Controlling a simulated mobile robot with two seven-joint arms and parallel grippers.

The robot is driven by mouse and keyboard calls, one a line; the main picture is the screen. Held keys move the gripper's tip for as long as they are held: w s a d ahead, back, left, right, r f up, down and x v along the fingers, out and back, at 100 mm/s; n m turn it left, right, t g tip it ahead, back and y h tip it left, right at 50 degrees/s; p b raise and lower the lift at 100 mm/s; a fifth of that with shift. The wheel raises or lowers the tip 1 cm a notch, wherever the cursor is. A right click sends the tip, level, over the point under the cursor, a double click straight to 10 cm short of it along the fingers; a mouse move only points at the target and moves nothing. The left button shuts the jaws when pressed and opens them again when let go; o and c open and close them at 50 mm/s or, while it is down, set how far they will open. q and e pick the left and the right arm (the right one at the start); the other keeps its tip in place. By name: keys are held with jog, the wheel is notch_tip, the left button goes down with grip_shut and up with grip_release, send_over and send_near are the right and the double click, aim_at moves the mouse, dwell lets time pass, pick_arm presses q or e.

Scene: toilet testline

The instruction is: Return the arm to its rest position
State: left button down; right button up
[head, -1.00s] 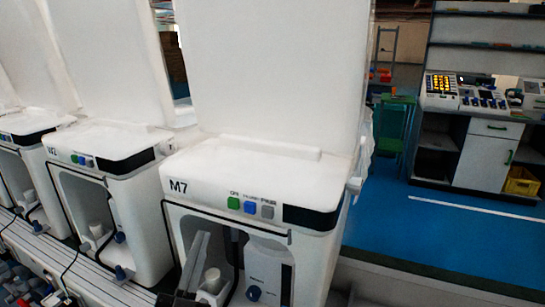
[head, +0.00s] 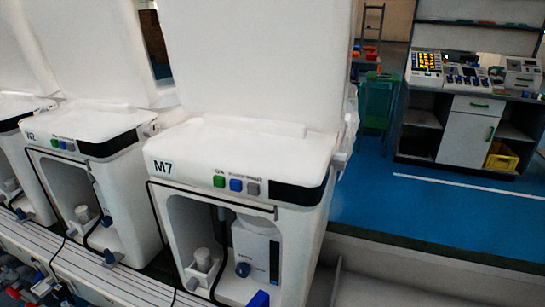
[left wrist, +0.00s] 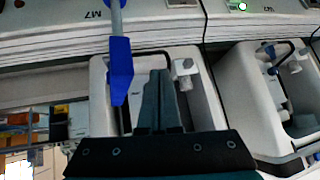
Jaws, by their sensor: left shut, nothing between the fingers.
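My left gripper (left wrist: 158,78) is in the left wrist view, with its two dark fingers together and nothing between them. It points toward the open front bay of a white unit (left wrist: 98,85) and appears apart from it. A blue part on a grey rod (left wrist: 120,68) stands beside the fingers. The head view shows no gripper or arm of mine. My right gripper is not in view.
A similar white unit (head: 95,140) stands to the left of M7, on a ribbed bench (head: 120,285). Black cables hang at the unit fronts. At the back right are a cabinet (head: 466,132), a yellow crate (head: 502,162) and open blue floor (head: 400,215).

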pick_arm(q)
jog(key=s+f+g, duration=0.2)
jog(key=s+g, duration=0.3)
jog(key=s, duration=0.5)
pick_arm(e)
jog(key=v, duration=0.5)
pick_arm(q)
notch_tip(320, 180, down, 20)
jog(key=a+r+p, duration=0.1)
jog(key=p, duration=0.1)
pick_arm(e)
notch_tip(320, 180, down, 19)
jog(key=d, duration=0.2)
pick_arm(q)
jog(key=s+a+f+g+y+p, duration=0.1)
jog(key=s+a+f, duration=0.5)
jog(key=s+f, duration=0.5)
jog(key=shift+s+f+p, duration=0.15)
jog(key=shift+f+p, duration=0.15)
jog(key=shift+f, duration=0.6)
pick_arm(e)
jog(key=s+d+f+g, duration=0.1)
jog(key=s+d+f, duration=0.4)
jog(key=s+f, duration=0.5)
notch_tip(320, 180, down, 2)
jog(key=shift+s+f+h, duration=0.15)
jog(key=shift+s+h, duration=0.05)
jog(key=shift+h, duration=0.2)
